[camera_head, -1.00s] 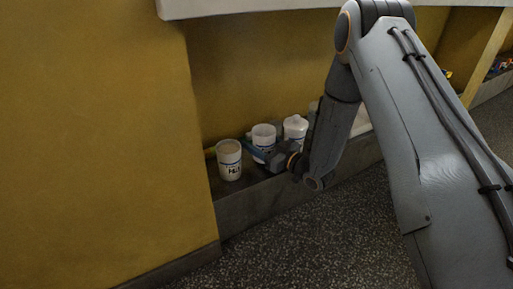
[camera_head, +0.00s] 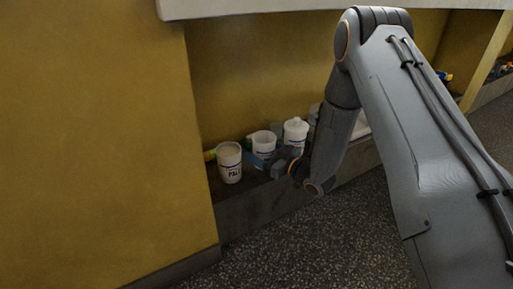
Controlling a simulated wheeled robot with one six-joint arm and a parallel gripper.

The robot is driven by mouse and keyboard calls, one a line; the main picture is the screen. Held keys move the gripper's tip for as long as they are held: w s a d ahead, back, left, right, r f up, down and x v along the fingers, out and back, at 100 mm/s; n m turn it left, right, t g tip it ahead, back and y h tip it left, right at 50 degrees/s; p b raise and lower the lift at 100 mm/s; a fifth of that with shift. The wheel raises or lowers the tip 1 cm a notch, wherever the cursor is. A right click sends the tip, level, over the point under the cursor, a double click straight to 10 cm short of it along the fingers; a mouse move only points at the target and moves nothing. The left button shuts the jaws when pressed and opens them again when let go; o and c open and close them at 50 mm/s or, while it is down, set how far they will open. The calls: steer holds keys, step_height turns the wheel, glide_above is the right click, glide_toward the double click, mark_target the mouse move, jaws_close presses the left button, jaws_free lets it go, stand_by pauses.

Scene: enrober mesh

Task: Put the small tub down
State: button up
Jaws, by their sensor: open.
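Three white tubs stand upright in a row on the low shelf inside the yellow recess. The left tub (camera_head: 229,163) has dark lettering and looks open at the top. The middle tub (camera_head: 263,140) is open-topped, and its lower part is partly hidden by my gripper (camera_head: 265,159). The right tub (camera_head: 296,130) has a lid-like top and stands behind my wrist. I cannot tell for sure which is the small tub; the middle one is nearest my gripper. My gripper is open, low at the middle tub; contact cannot be made out.
The grey shelf ledge (camera_head: 262,204) ends at a front edge above the speckled floor (camera_head: 300,245). A yellow wall panel (camera_head: 100,130) closes off the left. A white counter (camera_head: 230,8) overhangs the recess. Small coloured items (camera_head: 503,68) lie in a farther bay at right.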

mark_target(273, 155)
steer(key=p+v, duration=0.4)
steer(key=v, duration=0.8)
steer(key=shift+f, duration=0.1)
